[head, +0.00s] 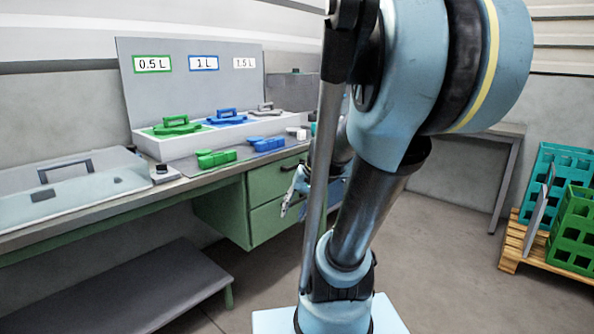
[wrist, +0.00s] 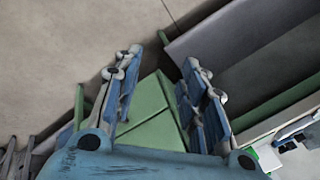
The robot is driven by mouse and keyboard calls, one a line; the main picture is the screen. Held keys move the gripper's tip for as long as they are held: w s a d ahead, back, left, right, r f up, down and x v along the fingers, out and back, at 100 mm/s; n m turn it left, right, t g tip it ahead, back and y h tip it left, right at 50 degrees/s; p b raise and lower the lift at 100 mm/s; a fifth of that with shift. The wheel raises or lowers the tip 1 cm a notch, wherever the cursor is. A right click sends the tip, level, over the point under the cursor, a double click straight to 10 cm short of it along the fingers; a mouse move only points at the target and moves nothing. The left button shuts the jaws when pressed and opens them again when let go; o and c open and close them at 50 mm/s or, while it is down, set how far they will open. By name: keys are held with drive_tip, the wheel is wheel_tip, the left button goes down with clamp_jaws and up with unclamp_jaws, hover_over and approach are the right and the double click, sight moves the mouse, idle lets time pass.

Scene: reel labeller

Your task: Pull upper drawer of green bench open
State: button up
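The green bench has a green drawer unit under its grey top. Its upper drawer (head: 266,184) looks flush with the lower drawer (head: 268,221), so it appears shut. A dark handle (head: 291,166) shows near the top of the upper front. My gripper (head: 294,188) is in front of the drawer fronts at their right side, partly hidden by my arm. In the wrist view my gripper (wrist: 158,66) is open, its two blue fingers spread wide with nothing held. The green drawer unit (wrist: 150,100) shows between and beyond the fingers; I cannot tell whether they touch it.
Green, blue and grey lidded items stand on the bench's white stand (head: 155,146), below a panel (head: 190,90) with volume labels. A low grey shelf (head: 130,285) is at lower left. Crates (head: 565,165) on a pallet (head: 515,240) stand at right. The floor between is clear.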

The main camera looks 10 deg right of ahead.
drive_tip(key=w+d+r+m+t+y, duration=0.1)
drive_tip(key=w+d+m+t+y, duration=0.15)
drive_tip(key=w, duration=0.95)
drive_tip(key=w+d+r+m+t+y, duration=0.1)
drive_tip(key=w+d+r+t+y, duration=0.15)
drive_tip(key=w, duration=1.05)
drive_tip(key=w+d+f+m+t+y, duration=0.1)
drive_tip(key=w+d+f+m+t, duration=0.2)
drive_tip(key=w+d, duration=0.4)
drive_tip(key=w+d+f+m+t+y, duration=0.1)
drive_tip(key=w+d+f+m+t, duration=0.15)
drive_tip(key=w+d+f, duration=0.5)
drive_tip(key=shift+t, duration=0.25)
drive_tip(key=r+x, duration=0.1)
drive_tip(key=x, duration=0.9)
drive_tip(key=r+x, duration=0.1)
drive_tip(key=x, duration=0.4)
drive_tip(key=shift+a+r, duration=0.25)
drive_tip(key=shift+r, duration=0.1)
drive_tip(key=shift+s, duration=0.1)
clamp_jaws()
